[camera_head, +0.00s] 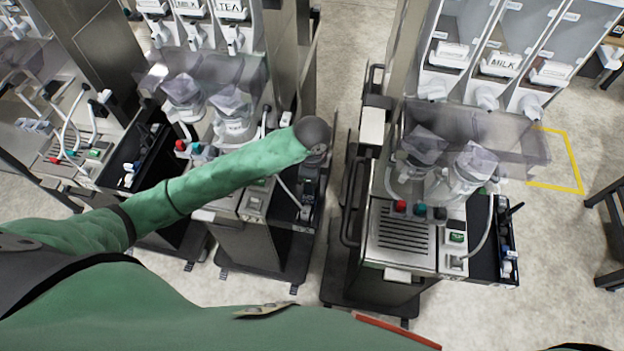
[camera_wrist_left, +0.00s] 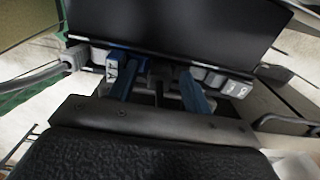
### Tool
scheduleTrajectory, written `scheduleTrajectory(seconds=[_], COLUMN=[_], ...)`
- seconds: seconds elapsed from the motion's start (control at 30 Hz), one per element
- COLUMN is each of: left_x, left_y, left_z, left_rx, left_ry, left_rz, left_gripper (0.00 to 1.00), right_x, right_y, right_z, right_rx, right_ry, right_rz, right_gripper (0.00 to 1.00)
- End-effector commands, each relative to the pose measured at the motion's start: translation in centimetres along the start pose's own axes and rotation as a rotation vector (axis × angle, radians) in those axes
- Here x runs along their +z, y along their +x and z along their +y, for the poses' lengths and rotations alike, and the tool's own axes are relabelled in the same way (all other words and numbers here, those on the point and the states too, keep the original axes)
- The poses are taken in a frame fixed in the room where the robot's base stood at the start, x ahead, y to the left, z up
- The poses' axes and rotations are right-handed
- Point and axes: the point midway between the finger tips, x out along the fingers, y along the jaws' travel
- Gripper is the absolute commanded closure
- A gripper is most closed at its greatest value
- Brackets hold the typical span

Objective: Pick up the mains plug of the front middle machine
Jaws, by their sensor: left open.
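The front middle machine (camera_head: 258,240) stands left of centre in the head view, with a black side bay on its right. My left arm reaches across it, and its wrist hangs over that bay. In the left wrist view my left gripper (camera_wrist_left: 156,80) is open, with its two blue fingers apart at a row of small connectors. A dark shape (camera_wrist_left: 160,72) sits between the fingers; it may be the mains plug, but it is too dark to tell. A grey plug (camera_wrist_left: 72,60) with a grey cable is left of the fingers. My right gripper is out of view.
Pale connectors (camera_wrist_left: 228,84) line the row right of the fingers. A dark panel (camera_wrist_left: 180,30) rises behind. Another machine (camera_head: 405,240) stands to the right across a narrow gap, with a black handle (camera_head: 350,205) facing it. Open floor (camera_head: 545,290) lies at lower right.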

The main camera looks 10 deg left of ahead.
Motion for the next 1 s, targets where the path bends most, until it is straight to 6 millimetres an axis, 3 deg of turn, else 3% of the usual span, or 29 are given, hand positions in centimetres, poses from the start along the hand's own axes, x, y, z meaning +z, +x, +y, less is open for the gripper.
scheduleTrajectory(seconds=[0.23,0.5,0.8,1.0], left_x=[0.0,0.0,0.0,0.0], left_y=[0.2,0.2,0.0,-1.8], left_z=[0.0,0.0,0.0,-0.1], left_rx=[0.0,0.0,-0.001,-0.003], left_ry=[0.001,0.001,0.001,0.003], left_rz=[0.0,0.0,0.001,0.001], left_gripper=[0.51,1.0,1.0,1.0], right_x=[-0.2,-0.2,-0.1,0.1], right_y=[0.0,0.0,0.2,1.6], right_z=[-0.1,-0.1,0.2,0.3], right_rx=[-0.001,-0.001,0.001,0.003], right_ry=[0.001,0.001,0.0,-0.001], right_rz=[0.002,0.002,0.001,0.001], right_gripper=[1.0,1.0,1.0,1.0])
